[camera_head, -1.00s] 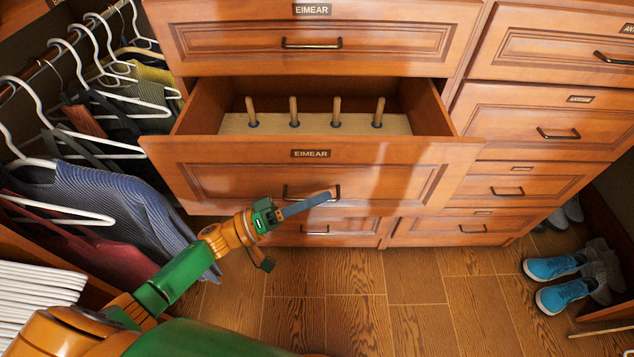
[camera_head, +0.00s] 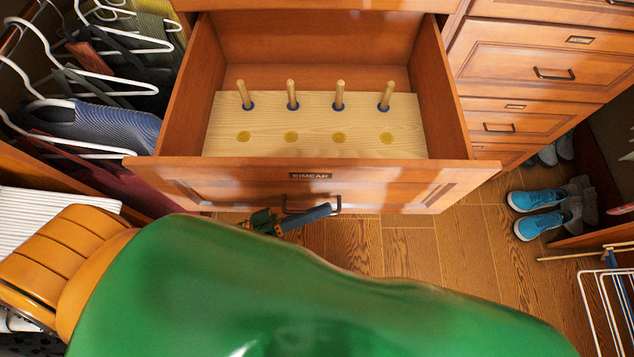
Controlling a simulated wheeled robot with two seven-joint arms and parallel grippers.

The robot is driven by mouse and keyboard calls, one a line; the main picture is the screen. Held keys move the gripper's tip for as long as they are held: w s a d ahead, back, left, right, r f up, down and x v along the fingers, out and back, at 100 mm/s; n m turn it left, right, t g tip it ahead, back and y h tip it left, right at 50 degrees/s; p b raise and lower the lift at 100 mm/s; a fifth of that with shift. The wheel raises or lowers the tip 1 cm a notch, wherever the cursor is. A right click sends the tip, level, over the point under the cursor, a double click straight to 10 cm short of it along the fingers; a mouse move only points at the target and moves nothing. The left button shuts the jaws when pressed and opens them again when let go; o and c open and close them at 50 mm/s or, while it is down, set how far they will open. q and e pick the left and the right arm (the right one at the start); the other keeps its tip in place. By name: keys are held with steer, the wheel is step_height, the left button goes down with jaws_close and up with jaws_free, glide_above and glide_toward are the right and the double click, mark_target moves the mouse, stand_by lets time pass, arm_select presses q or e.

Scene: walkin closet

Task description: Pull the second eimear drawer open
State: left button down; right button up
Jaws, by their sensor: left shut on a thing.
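The second EIMEAR drawer (camera_head: 250,184) stands pulled well out of the wooden cabinet. Inside it lies a pale wooden board (camera_head: 315,150) with several upright pegs and a row of yellowish round marks in front of them. The drawer's dark handle (camera_head: 338,204) is on its front. My left gripper (camera_head: 308,215) is at this handle, shut on it, with a blue-grey finger showing across the bar. My green arm covers most of the lower picture and hides the wrist. My right gripper is not in view.
Hanging clothes (camera_head: 100,125) on white hangers are close at the left. Closed drawers (camera_head: 545,65) are at the right. Blue shoes (camera_head: 540,225) and a white rack (camera_head: 605,310) stand at the lower right. Wooden floor (camera_head: 410,255) shows between.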

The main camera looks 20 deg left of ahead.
arm_select(q)
steer(key=shift+s+d, duration=0.2)
steer(key=shift+s, duration=0.45)
steer(key=shift+s+d, duration=0.15)
steer(key=shift+s, duration=0.45)
steer(key=c, duration=1)
jaws_free()
steer(key=shift+o, duration=0.2)
steer(key=b+v, duration=0.1)
steer(key=v, duration=0.6)
steer(key=shift+b, duration=0.35)
